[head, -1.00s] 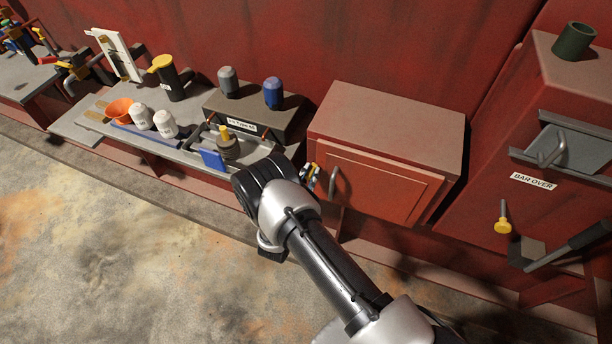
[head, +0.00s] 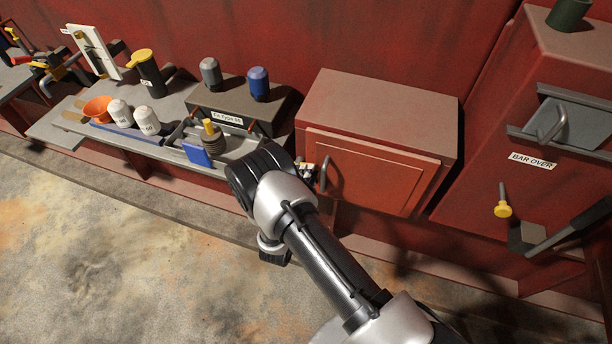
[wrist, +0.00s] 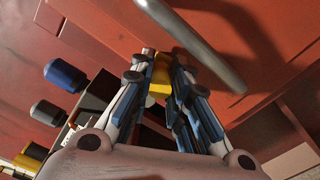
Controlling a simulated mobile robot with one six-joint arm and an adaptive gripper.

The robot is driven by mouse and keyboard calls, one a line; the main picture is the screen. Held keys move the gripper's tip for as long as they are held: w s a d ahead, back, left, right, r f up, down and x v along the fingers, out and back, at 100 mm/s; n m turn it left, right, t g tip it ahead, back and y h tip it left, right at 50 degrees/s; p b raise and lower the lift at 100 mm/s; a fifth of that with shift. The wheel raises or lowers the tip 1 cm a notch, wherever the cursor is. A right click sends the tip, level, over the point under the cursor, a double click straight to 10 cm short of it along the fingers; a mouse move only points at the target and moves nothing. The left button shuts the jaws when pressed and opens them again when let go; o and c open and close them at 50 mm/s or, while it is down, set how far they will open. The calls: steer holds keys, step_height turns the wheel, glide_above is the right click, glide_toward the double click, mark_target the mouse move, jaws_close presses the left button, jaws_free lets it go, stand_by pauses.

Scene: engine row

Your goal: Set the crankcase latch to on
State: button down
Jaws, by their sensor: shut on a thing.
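A red cabinet (head: 375,178) with a front door and a grey bar handle (head: 325,173) stands at the centre right in the head view. My gripper (head: 307,171) is at the left edge of its door, beside the handle and partly hidden by my wrist. In the wrist view, my gripper (wrist: 160,72) is shut on a small yellow piece (wrist: 160,76), which looks like the latch's knob, close to the red surface. The handle (wrist: 195,42) crosses just beyond and right of the fingertips. The latch's setting and any on or off marks cannot be made out.
Left of the cabinet, a bench (head: 75,131) holds white canisters (head: 146,121), an orange funnel (head: 97,108) and a black jug (head: 149,75). At right, a red housing labelled BAR OVER (head: 532,161) has a yellow knob (head: 503,209). The floor in front is clear.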

steer(key=shift+d+f+m+b, duration=0.1)
steer(key=shift+f+m+b, duration=0.25)
steer(key=shift+m, duration=0.35)
steer(key=shift+f+m+b, duration=0.25)
steer(key=shift+m+b, duration=0.1)
steer(key=shift+m, duration=0.35)
steer(key=c, duration=1.7)
jaws_free()
steer(key=shift+o, duration=0.7)
steer(key=shift+s+f, duration=0.1)
steer(key=shift+s, duration=0.05)
steer(key=shift+o, duration=0.4)
steer(key=v, duration=1.2)
